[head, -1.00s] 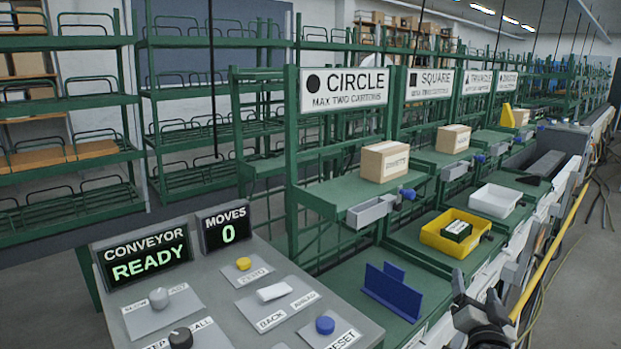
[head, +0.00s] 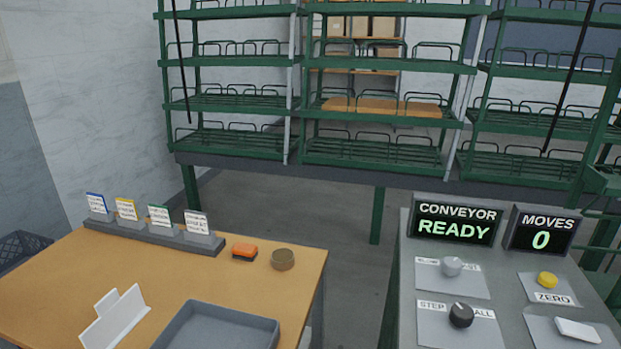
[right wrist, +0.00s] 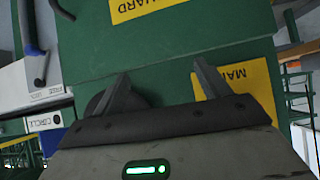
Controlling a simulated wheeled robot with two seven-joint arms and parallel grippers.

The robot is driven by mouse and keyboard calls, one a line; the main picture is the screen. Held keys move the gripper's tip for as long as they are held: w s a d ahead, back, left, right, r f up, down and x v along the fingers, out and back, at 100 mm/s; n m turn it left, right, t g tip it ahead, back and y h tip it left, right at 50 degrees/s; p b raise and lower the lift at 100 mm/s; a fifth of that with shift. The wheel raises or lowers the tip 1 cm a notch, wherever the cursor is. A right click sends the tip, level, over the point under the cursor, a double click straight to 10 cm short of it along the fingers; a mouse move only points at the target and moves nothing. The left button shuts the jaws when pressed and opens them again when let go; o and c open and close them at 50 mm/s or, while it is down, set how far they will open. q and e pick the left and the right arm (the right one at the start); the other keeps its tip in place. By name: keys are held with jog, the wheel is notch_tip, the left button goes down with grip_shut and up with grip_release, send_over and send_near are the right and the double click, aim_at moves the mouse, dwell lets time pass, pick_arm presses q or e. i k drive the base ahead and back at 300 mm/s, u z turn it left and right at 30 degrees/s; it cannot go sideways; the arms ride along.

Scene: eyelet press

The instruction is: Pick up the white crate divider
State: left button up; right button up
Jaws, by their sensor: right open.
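The white crate divider (head: 116,319) stands on the wooden table at the lower left of the head view, with an upright fin on a flat panel. Its lower edge is near the bottom of the picture. It is clear of any gripper. My right gripper (right wrist: 160,80) shows in the right wrist view with its two fingers apart and nothing between them; it faces a green surface with yellow labels. The divider is not in the right wrist view. My left gripper is in neither view now.
A grey tray (head: 220,325) lies right of the divider. A card rack (head: 150,235), an orange item (head: 244,251) and a round brown container (head: 283,259) stand behind. The control panel (head: 450,275) is at right, across a floor gap. Green shelving (head: 230,145) stands at the back.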

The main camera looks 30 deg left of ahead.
aim_at(118, 316)
jog(key=k, duration=1)
jog(key=z, duration=1)
jog(key=i, duration=0.9)
jog(key=u, duration=3.1)
jog(key=i, duration=0.5)
jog(key=u, duration=0.1)
jog(key=k, duration=1.25)
jog(key=u, duration=1.05)
jog(key=i, duration=1.7)
jog(key=z, duration=0.4)
